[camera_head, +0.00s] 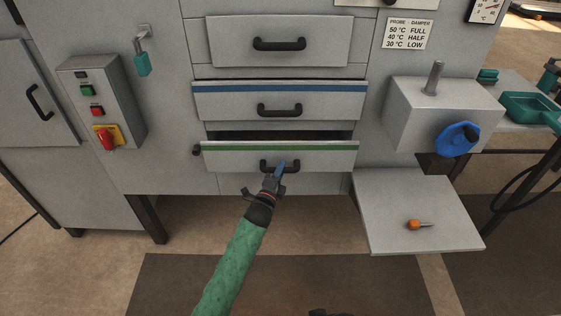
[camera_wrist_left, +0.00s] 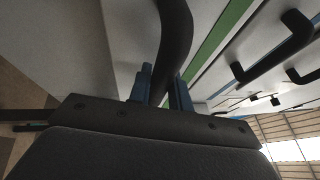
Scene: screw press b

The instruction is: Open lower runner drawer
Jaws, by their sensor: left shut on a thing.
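The lower runner drawer (camera_head: 225,161) has a grey front with a green stripe and stands pulled partly out, with a dark gap showing above its front. Its black bar handle (camera_head: 294,163) is in the middle of the front. My left gripper (camera_head: 279,170) is shut on this handle, coming from below and in front. In the left wrist view the handle (camera_wrist_left: 174,40) runs down between the two blue fingers of my left gripper (camera_wrist_left: 161,88). The inside of the drawer is mostly hidden.
A blue-striped drawer (camera_head: 225,101) above is shut, with a plain drawer (camera_head: 230,40) over it. A control box (camera_head: 103,100) is on the left. A grey shelf (camera_head: 400,210) with an orange-handled item (camera_head: 418,224) juts out at right, below a box with a blue knob (camera_head: 456,139).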

